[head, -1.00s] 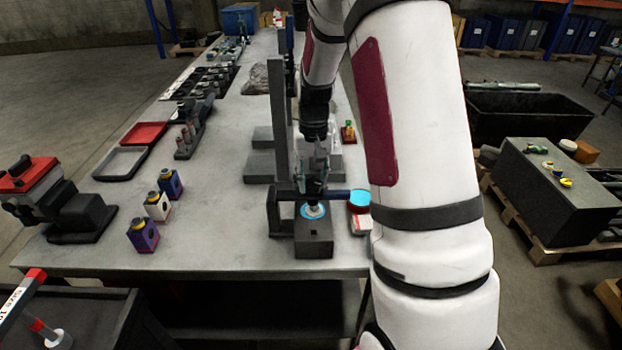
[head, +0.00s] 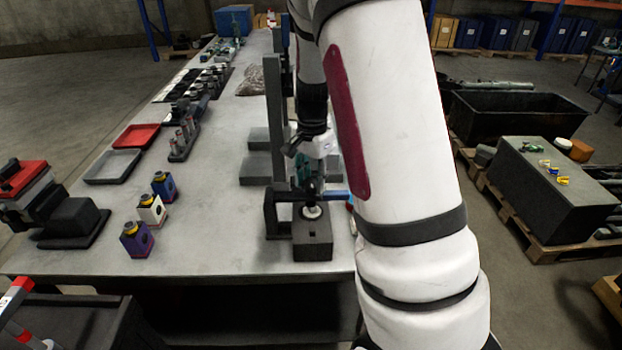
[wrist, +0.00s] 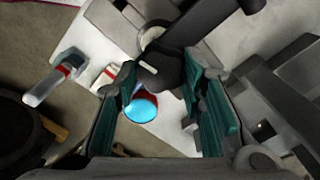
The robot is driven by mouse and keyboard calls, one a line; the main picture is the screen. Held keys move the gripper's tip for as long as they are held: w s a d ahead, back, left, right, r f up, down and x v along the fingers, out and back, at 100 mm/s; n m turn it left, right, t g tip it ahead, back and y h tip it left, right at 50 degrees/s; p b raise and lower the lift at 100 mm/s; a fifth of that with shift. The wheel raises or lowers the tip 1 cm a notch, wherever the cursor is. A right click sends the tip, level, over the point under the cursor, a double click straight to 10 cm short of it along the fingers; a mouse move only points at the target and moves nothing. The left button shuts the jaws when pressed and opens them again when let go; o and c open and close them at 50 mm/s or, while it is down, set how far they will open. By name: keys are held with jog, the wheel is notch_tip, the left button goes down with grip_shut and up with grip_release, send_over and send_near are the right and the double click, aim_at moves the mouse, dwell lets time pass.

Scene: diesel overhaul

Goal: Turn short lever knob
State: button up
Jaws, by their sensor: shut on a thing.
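My gripper (head: 308,184) points down over a dark block (head: 313,248) near the front edge of the bench. In the wrist view its teal-padded fingers (wrist: 165,85) stand on either side of a dark lever-like part with a paler rounded end (wrist: 152,66), which I take as the short lever knob. The gripper is shut on it. In the head view a pale round disc (head: 311,212) with a small stem shows on top of the block, just below the fingers. The fingers and arm hide most of the lever there.
A dark upright post (head: 273,120) and a horizontal bar stand close by the gripper. A cyan-topped round thing with a red side (wrist: 143,108) lies beyond the fingers. Small coloured blocks (head: 151,210) and trays (head: 113,166) lie left; bench space between is clear.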

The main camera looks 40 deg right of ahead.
aim_at(312, 183)
jog(key=m, duration=0.4)
jog(key=shift+m, duration=0.4)
dwell(0.4)
jog(key=o, duration=1.2)
jog(key=shift+c, duration=0.2)
jog(key=shift+r, duration=0.1)
notch_tip(312, 183, up, 12)
jog(key=shift+s, duration=0.1)
